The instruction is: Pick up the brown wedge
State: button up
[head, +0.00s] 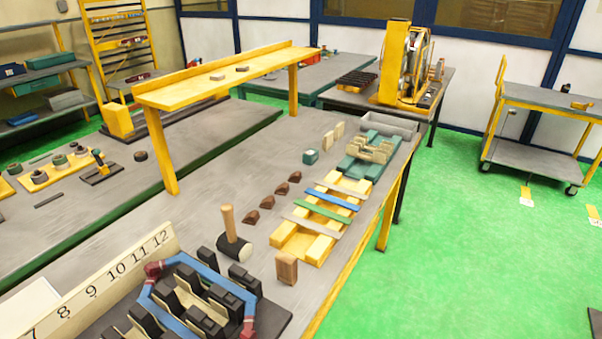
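Several small dark brown wedge-shaped pieces (281,189) lie in a slanting row on the grey tabletop, left of a yellow slatted rack; I cannot tell which one the task means. The nearest of them (251,216) lies behind and right of the mallet. A separate upright brown wooden block (287,268) stands closer to me, below the rack's near end. Nothing covers these pieces. My gripper is not in view.
The rack (290,240) bears coloured strips, including a blue one (333,198) and a green one (322,208). A mallet (236,248) stands with its handle up. A stator fixture (190,300) fills the near table. A yellow raised shelf (225,75) spans behind.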

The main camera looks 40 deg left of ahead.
aim_at(296, 177)
jog(key=z, duration=0.05)
jog(key=i, duration=2.55)
jog(key=u, duration=2.65)
